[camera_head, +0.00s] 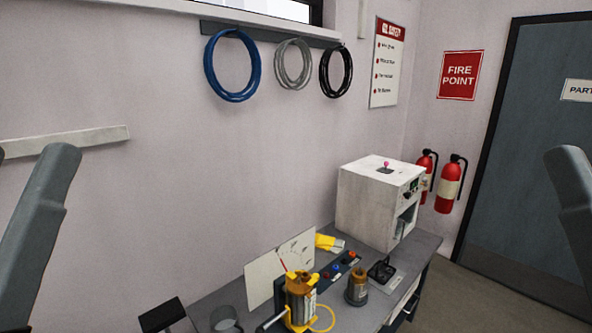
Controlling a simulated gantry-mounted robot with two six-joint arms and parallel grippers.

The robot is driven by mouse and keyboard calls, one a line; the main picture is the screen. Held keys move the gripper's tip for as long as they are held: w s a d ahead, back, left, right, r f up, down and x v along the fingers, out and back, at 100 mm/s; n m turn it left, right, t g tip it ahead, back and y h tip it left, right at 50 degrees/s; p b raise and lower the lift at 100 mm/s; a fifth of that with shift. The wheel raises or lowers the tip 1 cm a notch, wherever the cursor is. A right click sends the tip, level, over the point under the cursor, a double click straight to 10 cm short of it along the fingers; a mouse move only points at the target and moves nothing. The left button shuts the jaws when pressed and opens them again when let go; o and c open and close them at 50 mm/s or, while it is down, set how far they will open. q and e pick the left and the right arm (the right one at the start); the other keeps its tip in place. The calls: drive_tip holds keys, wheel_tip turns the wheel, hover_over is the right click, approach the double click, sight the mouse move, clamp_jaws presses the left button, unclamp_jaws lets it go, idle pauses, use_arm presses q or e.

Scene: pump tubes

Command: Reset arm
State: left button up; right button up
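Grey links of my two arms show at the left and right edges of the head view, both raised. The left one slants up from the lower left corner and the right one stands at the right edge. Neither gripper is in the picture, so whether they are open or shut is hidden. No part of my arms seen here touches anything on the bench.
The grey bench (352,318) holds a white box machine (362,205), a yellow pump-like device (300,297), a small metal cylinder (357,287) and a white panel (262,279). Coiled hoses hang on the wall. Red extinguishers (447,190) stand by the grey door (545,130).

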wheel_tip(320, 180, up, 21)
drive_tip(key=p, duration=1.8)
wheel_tip(320, 180, down, 36)
drive_tip(key=b, duration=3.6)
